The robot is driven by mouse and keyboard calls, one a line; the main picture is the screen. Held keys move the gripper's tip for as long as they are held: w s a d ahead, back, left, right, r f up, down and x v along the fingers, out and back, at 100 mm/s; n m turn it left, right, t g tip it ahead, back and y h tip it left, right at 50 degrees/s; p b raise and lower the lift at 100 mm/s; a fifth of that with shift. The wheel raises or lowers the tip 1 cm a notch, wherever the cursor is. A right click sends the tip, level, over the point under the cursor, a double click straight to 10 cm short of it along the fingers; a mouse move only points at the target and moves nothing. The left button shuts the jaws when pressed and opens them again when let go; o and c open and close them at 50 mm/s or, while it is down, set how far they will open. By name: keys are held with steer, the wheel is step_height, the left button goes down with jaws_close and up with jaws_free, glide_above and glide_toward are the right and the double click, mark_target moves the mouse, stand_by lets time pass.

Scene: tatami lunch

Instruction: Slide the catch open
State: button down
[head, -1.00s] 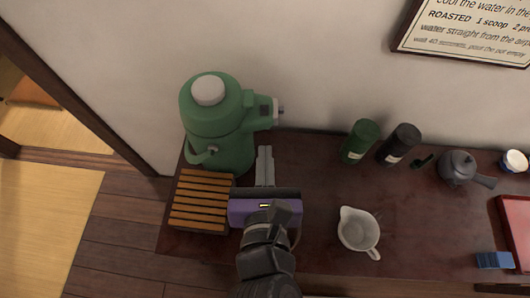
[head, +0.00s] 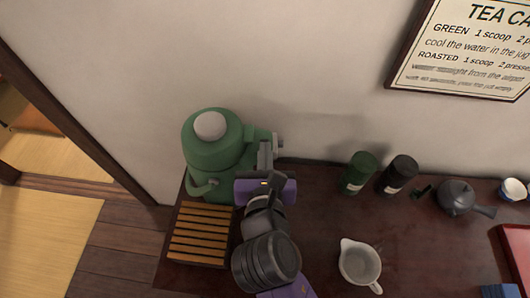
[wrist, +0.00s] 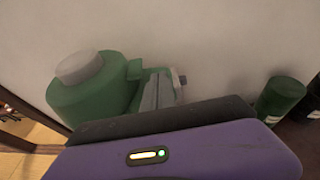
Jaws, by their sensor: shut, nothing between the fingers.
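The green airpot (head: 212,152) with a pale grey round top stands at the back left of the dark table. Its head reaches out to the right and ends in a small grey piece (head: 279,142), which may be the catch. The airpot also shows in the wrist view (wrist: 90,97), with the small grey piece (wrist: 182,80) at its right end. My gripper (head: 265,155) is shut and empty, its fingers right at the front of the airpot's head. In the wrist view the fingers (wrist: 157,92) overlap the head. I cannot tell whether they touch it.
A slatted wooden rack (head: 200,236) lies in front of the airpot. A green canister (head: 358,173) and a black canister (head: 397,176) stand to the right, then a dark teapot (head: 456,198). A white jug (head: 359,264) stands at the front. The wall is close behind.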

steer(key=shift+w+a+r+p, duration=0.1)
steer(key=shift+w+r+p, duration=0.15)
steer(key=shift+w+p, duration=0.55)
steer(key=shift+w+f+p, duration=0.2)
steer(key=shift+w+p, duration=0.15)
steer(key=shift+w, duration=0.25)
